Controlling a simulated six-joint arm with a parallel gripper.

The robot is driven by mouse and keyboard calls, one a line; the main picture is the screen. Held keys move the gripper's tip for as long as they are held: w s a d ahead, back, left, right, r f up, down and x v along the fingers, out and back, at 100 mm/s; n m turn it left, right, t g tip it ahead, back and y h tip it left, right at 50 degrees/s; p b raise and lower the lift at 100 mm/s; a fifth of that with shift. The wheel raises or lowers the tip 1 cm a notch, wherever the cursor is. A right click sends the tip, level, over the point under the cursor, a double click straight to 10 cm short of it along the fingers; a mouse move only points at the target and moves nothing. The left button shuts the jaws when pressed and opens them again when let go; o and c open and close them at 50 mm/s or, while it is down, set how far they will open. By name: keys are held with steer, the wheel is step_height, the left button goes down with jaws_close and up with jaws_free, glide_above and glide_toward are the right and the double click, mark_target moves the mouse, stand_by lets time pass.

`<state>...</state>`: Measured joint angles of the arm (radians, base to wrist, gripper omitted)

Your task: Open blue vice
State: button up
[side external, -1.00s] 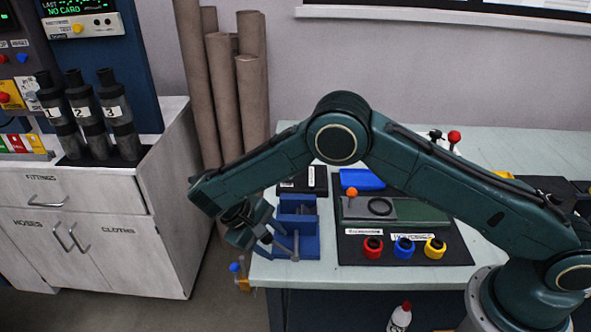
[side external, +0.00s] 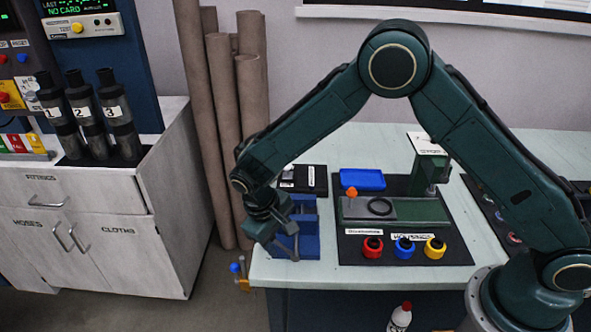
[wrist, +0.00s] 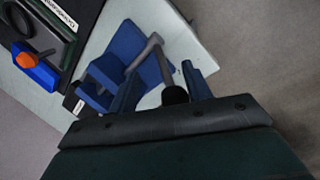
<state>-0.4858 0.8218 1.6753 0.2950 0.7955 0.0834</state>
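The blue vice (side external: 306,213) stands at the left front corner of the bench in the side view, partly hidden behind my gripper (side external: 282,245). In the wrist view the vice (wrist: 106,68) is at upper middle, with a grey bar handle (wrist: 156,62) and a dark round end (wrist: 175,94). My gripper (wrist: 160,72) comes from below in the wrist view. Its two fingers stand apart, with the handle's lower part and the dark end between them. I cannot tell whether they touch the handle, nor how far apart the vice jaws are.
A black mat (side external: 345,252) right of the vice holds a fixture with an orange knob (side external: 352,191) and red (side external: 373,247), blue (side external: 404,248) and yellow (side external: 434,247) rings. The bench edge is close to the vice.

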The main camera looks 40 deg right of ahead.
steer(key=shift+s+d+r+t+y, duration=0.3)
steer(key=shift+s+r+t+y, duration=0.05)
steer(key=shift+t+y, duration=0.15)
step_height(320, 180, up, 14)
steer(key=a, duration=0.3)
steer(key=s+d+r+m+t+y, duration=0.1)
steer(key=s+d+r+t, duration=0.1)
steer(key=s+d+r, duration=0.7)
steer(key=shift+d+r+y, duration=0.3)
steer(key=shift+d+r, duration=0.9)
steer(key=shift+d, duration=0.2)
